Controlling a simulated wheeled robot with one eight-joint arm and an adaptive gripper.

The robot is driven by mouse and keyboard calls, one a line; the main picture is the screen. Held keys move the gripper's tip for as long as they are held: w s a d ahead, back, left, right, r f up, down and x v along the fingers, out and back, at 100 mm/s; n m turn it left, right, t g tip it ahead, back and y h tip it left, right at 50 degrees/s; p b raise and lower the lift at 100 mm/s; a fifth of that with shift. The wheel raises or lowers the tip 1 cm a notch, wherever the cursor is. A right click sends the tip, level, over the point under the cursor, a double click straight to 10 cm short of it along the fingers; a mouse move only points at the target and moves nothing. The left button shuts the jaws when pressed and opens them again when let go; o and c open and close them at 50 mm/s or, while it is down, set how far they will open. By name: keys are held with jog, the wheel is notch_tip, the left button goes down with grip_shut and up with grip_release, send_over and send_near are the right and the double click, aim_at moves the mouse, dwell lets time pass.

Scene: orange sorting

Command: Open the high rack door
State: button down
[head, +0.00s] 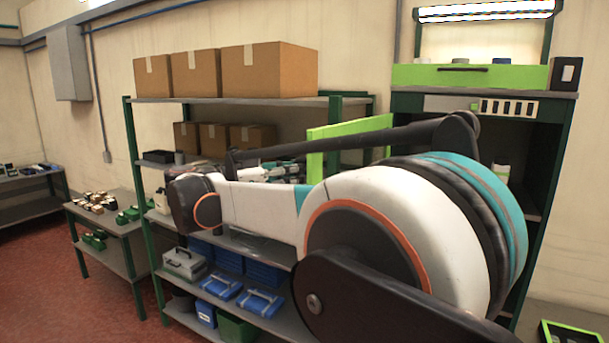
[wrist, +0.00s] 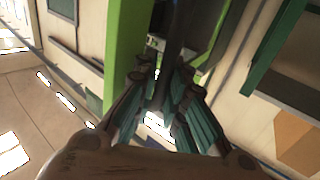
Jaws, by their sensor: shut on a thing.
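The high rack (head: 542,150) stands at the right in the head view, with a dark green frame. A lime green door (head: 350,129) stands at an angle out from the rack's left side, partly open. Its lower part is hidden behind my arm. In the wrist view the lime green door (wrist: 125,45) is close beside my gripper (wrist: 165,80). The teal fingers are shut on a dark door handle (wrist: 175,35). In the head view my gripper (head: 285,170) shows only partly behind my arm, near the door's left edge.
A shelf (head: 130,170) with cardboard boxes (head: 268,70) on top stands left of the rack. A lime drawer front (head: 430,77) with a black handle sits on the rack's top. A low table (head: 125,228) stands further left. Red floor (head: 60,290) is clear at the left.

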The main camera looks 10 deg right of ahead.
jog(key=shift+w+a+r, duration=0.35)
jog(key=shift+r, duration=0.05)
jog(key=c, duration=1.7)
grip_release()
jog(key=shift+d, duration=0.15)
jog(key=shift+o, duration=0.2)
